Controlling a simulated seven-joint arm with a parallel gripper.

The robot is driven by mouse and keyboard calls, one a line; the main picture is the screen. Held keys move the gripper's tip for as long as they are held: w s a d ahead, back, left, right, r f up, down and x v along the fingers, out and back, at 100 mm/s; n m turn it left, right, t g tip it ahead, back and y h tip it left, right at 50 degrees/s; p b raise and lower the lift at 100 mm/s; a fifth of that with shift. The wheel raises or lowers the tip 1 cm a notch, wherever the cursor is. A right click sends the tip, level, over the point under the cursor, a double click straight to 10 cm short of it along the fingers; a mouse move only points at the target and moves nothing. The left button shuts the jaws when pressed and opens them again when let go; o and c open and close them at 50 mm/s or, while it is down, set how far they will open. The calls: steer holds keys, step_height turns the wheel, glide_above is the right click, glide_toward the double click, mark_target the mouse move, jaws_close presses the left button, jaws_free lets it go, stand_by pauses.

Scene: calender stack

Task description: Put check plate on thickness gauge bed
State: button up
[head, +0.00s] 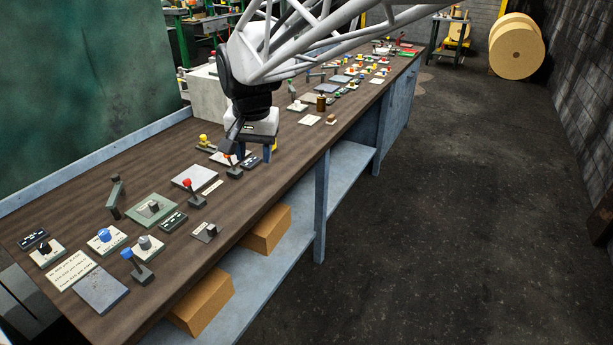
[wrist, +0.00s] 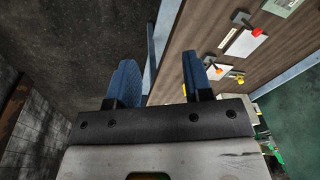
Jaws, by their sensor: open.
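My gripper (head: 254,153) is open and empty above the middle of the bench, its blue fingers pointing down. In the wrist view its two fingers (wrist: 159,78) stand apart with nothing between them. No part is clearly labelled as the check plate or the thickness gauge bed, so I cannot tell which they are. Flat plate-like things on the bench include a grey speckled plate (head: 101,291) at the near end, a pale plate (head: 196,177) left of my gripper, and a small white plate (head: 310,120) beyond it to the right.
The long brown bench (head: 70,213) carries many small controls. A red-knobbed lever (head: 188,190), a green plate with a grey knob (head: 147,213) and a blue-knobbed lever (head: 138,267) stand nearer. Cardboard boxes (head: 203,300) sit on the shelf below. A green curtain (head: 80,90) hangs behind.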

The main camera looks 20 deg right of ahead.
steer(key=s+d+f+n, duration=0.1)
steer(key=s+d, duration=0.3)
steer(key=s, duration=0.4)
steer(key=s+d+f+n, duration=0.1)
steer(key=s+d, duration=0.3)
steer(key=s, duration=0.4)
steer(key=s+d+f+n+t, duration=0.1)
steer(key=s+d, duration=0.3)
steer(key=s, duration=0.5)
steer(key=shift+d+f+n, duration=0.15)
steer(key=shift+f+n, duration=0.25)
steer(key=shift+f, duration=0.35)
